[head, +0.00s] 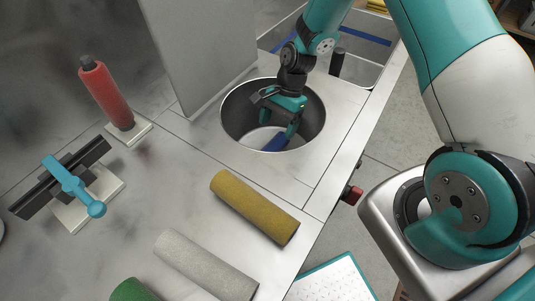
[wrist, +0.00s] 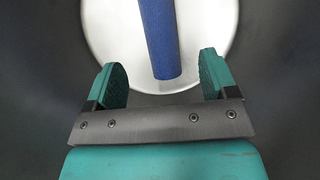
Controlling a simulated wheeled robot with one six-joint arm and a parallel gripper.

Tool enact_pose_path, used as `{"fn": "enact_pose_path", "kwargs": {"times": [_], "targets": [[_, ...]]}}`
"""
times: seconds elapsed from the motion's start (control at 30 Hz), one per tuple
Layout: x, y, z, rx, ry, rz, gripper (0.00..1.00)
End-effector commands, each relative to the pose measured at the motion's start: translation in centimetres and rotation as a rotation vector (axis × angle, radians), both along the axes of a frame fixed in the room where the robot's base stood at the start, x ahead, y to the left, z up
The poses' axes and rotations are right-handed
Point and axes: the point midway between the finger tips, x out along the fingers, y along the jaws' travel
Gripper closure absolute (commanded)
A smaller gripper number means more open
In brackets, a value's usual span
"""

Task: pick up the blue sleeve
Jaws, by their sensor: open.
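The blue sleeve (head: 276,143) lies in a round metal well (head: 231,129) sunk into the bench. In the wrist view the blue sleeve (wrist: 160,38) runs from the top edge down to its near end, on a pale round floor. My gripper (head: 290,125) reaches down into the well. It is open, and its two teal fingers (wrist: 160,80) stand on either side of the sleeve's near end with gaps on both sides. I cannot tell how far above the sleeve the fingertips are. Part of the sleeve is hidden by the gripper in the head view.
A yellow sleeve (head: 254,207), a grey sleeve (head: 205,265) and a green sleeve (head: 132,290) lie on the bench. A red sleeve (head: 106,95) stands on a post. A blue-handled fixture (head: 73,185) is at left. A grey panel (head: 197,50) rises behind the well.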

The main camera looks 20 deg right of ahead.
Motion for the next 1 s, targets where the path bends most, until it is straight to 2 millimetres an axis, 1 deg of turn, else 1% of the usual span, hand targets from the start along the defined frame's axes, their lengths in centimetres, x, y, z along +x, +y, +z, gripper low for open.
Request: {"fn": "enact_pose_path", "kwargs": {"times": [0.03, 0.1, 0.2, 0.37, 0.63, 0.77, 0.97, 1.0], "targets": [[-0.1, 0.0, -1.1, 0.0, 0.003, 0.001, 0.21], [-0.2, 0.2, -2.2, 0.0, 0.002, 0.003, 0.21], [-0.4, 0.6, -3.2, 0.0, 0.0, 0.002, 0.21], [-0.6, 1.0, -4.2, 0.0, 0.0, 0.002, 0.21], [-1.3, 2.3, -7.7, 0.0, 0.001, 0.004, 0.21], [-1.4, 2.5, -8.3, -0.001, -0.001, 0.003, 0.21], [-1.4, 2.5, -8.4, 0.0, -0.001, 0.003, 0.21], [-1.4, 2.5, -8.4, 0.0, -0.001, 0.003, 0.3]]}}
